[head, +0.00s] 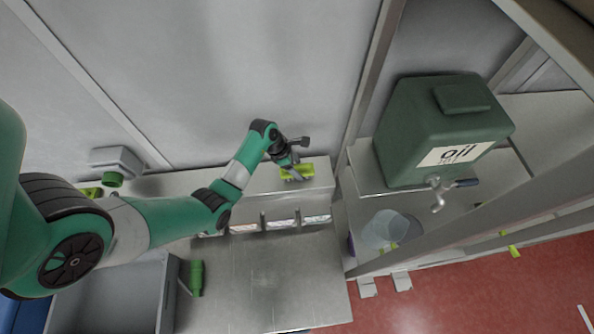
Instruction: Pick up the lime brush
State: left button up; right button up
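A lime object (304,170), which looks like the lime brush, lies on the raised metal ledge at the back of the counter. My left gripper (293,172) reaches down over it from the left, with its fingertips right at the lime object and hiding part of it. At this size I cannot tell whether the fingers are open or shut on it. My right gripper is not in view.
Slots with upright dividers (263,221) run along the ledge's front. A green bottle-like item (196,278) and a grey bin (110,300) are at left. A green oil tank (435,130) with a tap stands right, above a clear container (385,229). The counter's middle is clear.

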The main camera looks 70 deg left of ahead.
aim_at(301, 166)
pick_arm(q)
jog(key=c, duration=1)
jog(key=shift+r, duration=0.15)
jog(key=shift+r, duration=0.35)
jog(key=r, duration=0.3)
jog(key=shift+s+d, duration=0.1)
jog(key=shift+d, duration=0.1)
jog(key=s+d+r+p, duration=0.3)
jog(key=s+d+r, duration=0.3)
jog(key=d+r, duration=0.3)
jog(key=d, duration=0.3)
jog(key=shift+s, duration=0.2)
